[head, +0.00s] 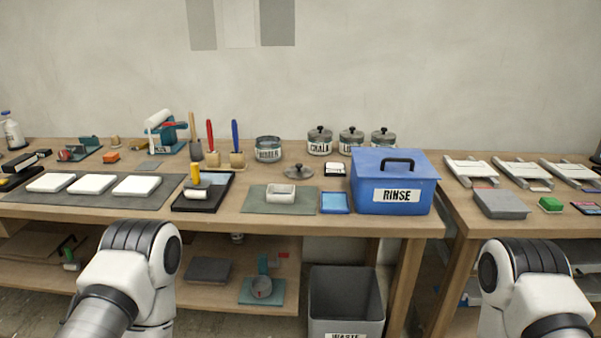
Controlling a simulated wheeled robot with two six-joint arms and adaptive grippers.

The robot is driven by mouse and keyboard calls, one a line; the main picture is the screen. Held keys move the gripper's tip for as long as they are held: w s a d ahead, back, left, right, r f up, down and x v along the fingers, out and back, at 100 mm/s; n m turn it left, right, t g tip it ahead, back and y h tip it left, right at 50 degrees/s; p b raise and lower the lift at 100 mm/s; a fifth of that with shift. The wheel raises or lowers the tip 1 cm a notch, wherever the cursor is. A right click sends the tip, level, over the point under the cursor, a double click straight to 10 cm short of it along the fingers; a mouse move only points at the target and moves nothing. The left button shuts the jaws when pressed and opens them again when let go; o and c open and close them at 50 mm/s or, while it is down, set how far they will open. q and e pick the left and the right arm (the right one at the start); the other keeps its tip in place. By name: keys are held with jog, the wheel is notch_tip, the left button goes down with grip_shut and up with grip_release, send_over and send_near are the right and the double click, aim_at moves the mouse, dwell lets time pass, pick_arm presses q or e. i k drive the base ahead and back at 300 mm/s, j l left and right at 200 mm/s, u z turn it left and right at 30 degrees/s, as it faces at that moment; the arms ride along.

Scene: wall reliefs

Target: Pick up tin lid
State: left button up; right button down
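The tin lid (298,171) is a round grey metal disc with a dark knob on top. It lies flat on the wooden bench, near the middle of the head view. An open tin with a label (268,149) stands just behind it to the left, without a lid. Three similar lidded tins stand at the back, among them one labelled CHALK (320,140). My left and right arms show at the bottom left and bottom right, below the bench tops. Neither gripper shows in the head view.
A blue RINSE box (394,182) stands right of the lid. A black tray (222,204) with a roller is to the left. A grey WASTE bin (345,300) stands below.

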aim_at(298, 172)
jog(key=i+j+z, duration=0.3)
jog(key=i, duration=0.25)
jog(key=i+j+z, duration=0.35)
jog(key=i, duration=0.2)
